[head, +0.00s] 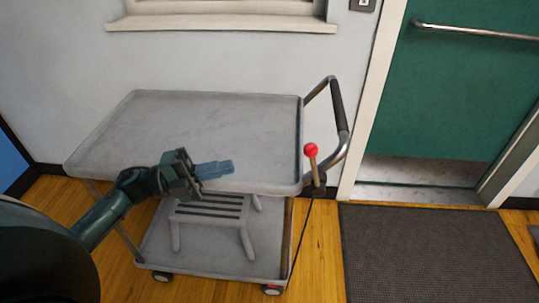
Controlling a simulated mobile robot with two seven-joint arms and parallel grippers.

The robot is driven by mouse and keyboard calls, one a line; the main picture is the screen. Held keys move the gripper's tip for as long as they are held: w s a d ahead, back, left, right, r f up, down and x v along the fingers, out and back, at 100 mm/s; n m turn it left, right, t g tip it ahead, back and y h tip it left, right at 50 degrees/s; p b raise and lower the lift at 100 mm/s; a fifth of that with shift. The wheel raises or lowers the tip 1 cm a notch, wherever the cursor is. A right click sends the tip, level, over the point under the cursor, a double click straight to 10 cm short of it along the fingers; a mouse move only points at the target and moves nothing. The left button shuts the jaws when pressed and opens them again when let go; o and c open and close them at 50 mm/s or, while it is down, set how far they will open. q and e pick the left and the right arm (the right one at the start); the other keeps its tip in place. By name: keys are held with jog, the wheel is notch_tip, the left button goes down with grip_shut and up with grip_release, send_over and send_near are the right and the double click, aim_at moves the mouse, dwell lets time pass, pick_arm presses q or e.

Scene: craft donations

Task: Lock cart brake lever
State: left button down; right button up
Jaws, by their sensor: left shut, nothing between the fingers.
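A grey two-shelf cart (210,110) stands against the wall. Its brake lever (312,160) has a round red knob and rises from a bracket at the cart's right side, near the push handle (338,105). The lever looks close to upright, tilted slightly left at the top. A thin cable runs down from the bracket toward the wheel. My left gripper (230,167) is shut and empty, in front of the cart's top shelf edge. Its fingertips point right toward the lever, clearly apart from it. My right gripper is not in view.
A small grey slatted stool (208,209) stands on the cart's lower shelf. A dark mat (430,255) lies right of the cart, before a green door (465,100) with a metal bar. Wooden floor shows between cart and mat. A window sill (220,24) is above.

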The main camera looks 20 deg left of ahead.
pick_arm(q)
jog(key=p, duration=0.3)
send_near(313, 170)
jog(key=w+d+r, duration=0.2)
jog(key=d+r, duration=0.1)
jog(key=r, duration=0.3)
jog(key=shift+w+d, duration=0.3)
jog(key=shift+w, duration=0.1)
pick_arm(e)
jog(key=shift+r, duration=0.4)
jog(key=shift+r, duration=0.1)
